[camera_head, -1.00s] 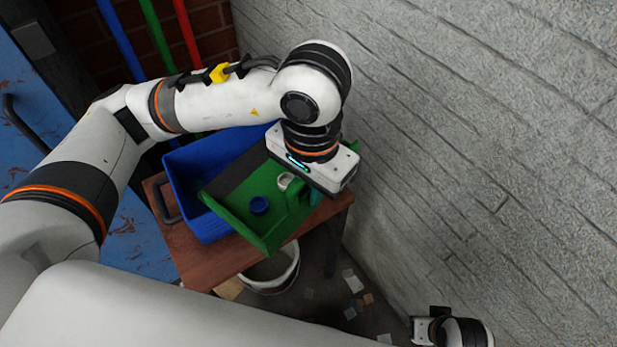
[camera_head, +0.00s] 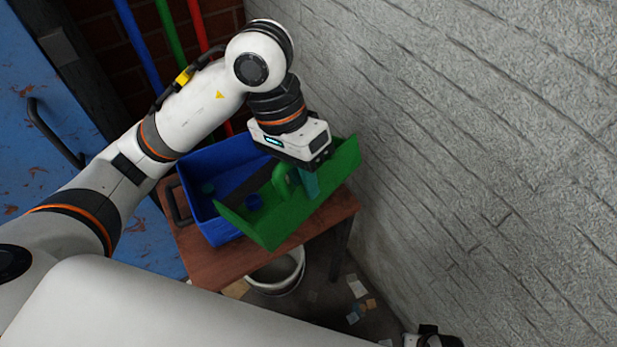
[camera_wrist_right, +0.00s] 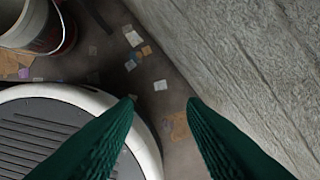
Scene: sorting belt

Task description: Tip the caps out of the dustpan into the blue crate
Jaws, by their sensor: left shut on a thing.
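The green dustpan (camera_head: 290,222) is tilted over the right part of the blue crate (camera_head: 186,186). My left gripper (camera_head: 309,186) is shut on the dustpan, its teal fingers beside the curved green handle. The rest of the crate floor is partly hidden by the dustpan. My right gripper (camera_wrist_right: 163,103) is open and empty, its green fingers apart above the floor in the right wrist view.
The crate stands on a brown wooden table (camera_head: 205,262). A white bucket (camera_head: 277,272) is on the floor below it, with scraps of paper (camera_head: 357,287) nearby. A grey wall (camera_head: 470,130) is close on the right. Coloured poles stand behind.

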